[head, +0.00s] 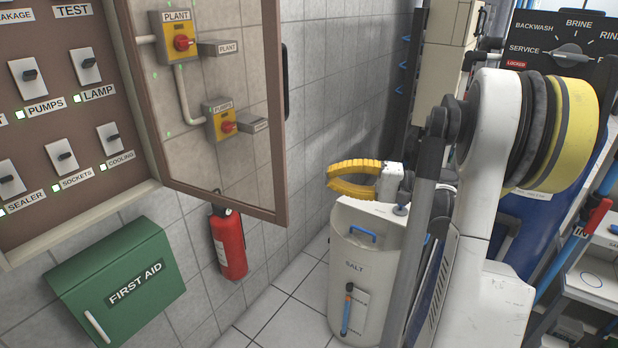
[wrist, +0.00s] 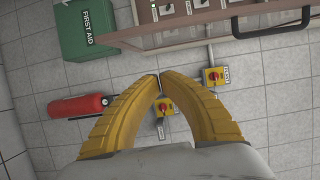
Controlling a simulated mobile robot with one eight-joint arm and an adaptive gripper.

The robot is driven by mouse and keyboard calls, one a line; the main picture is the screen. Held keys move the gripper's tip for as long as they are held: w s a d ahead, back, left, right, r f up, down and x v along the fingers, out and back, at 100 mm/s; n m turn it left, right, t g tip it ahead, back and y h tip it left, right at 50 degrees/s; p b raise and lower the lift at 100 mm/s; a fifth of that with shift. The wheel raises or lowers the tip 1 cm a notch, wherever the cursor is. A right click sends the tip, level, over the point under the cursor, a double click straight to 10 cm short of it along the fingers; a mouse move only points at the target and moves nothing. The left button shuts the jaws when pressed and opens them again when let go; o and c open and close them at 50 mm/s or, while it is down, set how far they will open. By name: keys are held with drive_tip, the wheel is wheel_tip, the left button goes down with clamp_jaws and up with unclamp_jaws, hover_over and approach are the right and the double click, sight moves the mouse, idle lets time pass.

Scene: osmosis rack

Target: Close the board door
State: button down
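The board door (head: 232,203) is a brown frame with a clear pane, hinged beside the brown switch board (head: 80,100). It stands open, swung out from the board, and the wall switches show through its pane. A dark handle (head: 286,82) is on its outer right edge. In the wrist view the door frame (wrist: 190,24) and the dark handle (wrist: 270,27) are at the top right. My gripper (head: 329,177) has yellow fingers and is to the right of and below the door, apart from it. In the wrist view its fingertips (wrist: 161,76) meet, with nothing held.
A green first aid box (head: 110,285) and a red fire extinguisher (head: 229,245) are on the wall below. A white salt bin (head: 355,290) stands under my gripper. Grey tiled floor (head: 285,310) shows between wall and bin. Shelving (head: 590,280) is at the right.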

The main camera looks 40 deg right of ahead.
drive_tip(key=w+a+b, duration=0.2)
drive_tip(key=w+a, duration=0.2)
drive_tip(key=a, duration=0.5)
